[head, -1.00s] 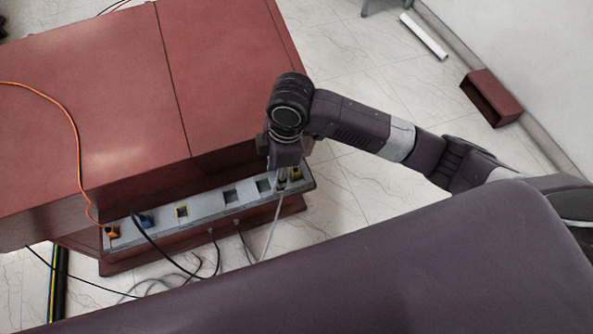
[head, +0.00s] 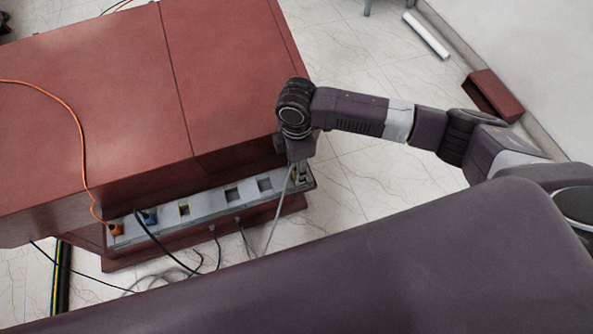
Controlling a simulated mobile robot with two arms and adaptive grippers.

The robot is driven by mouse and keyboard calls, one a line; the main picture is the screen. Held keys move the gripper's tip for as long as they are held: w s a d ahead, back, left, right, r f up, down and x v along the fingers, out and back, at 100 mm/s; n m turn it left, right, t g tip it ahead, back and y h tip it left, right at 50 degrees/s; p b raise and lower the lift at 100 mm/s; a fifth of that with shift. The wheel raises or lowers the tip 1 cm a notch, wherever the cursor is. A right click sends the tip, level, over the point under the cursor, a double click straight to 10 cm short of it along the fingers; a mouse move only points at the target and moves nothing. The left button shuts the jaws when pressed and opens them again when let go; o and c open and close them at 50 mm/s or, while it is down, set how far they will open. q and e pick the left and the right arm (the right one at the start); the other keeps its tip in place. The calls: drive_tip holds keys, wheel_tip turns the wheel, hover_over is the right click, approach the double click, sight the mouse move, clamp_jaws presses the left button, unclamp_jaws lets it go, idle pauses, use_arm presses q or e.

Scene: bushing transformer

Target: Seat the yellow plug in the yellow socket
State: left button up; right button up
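My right gripper (head: 301,176) points down over the right end of the grey socket strip (head: 214,202). Its fingers are small and partly hidden, so I cannot tell whether they are shut. A grey cable (head: 277,218) runs up to it from the floor side; what the cable ends in is hidden. I cannot make out the yellow plug. A square yellow-rimmed socket (head: 184,209) shows empty in the strip, left of its middle. The yellow patch seen earlier at the strip's right end is now covered by the gripper. My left gripper is out of view.
An orange plug (head: 115,230) and a blue plug (head: 149,217) sit at the strip's left end. Two grey square sockets, one here (head: 232,195), lie between the yellow-rimmed one and my gripper. The red cabinet (head: 90,110) rises behind the strip. Cables hang in front.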

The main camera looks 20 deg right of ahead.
drive_tip(key=shift+f, duration=0.2)
clamp_jaws()
drive_tip(key=shift+r, duration=0.1)
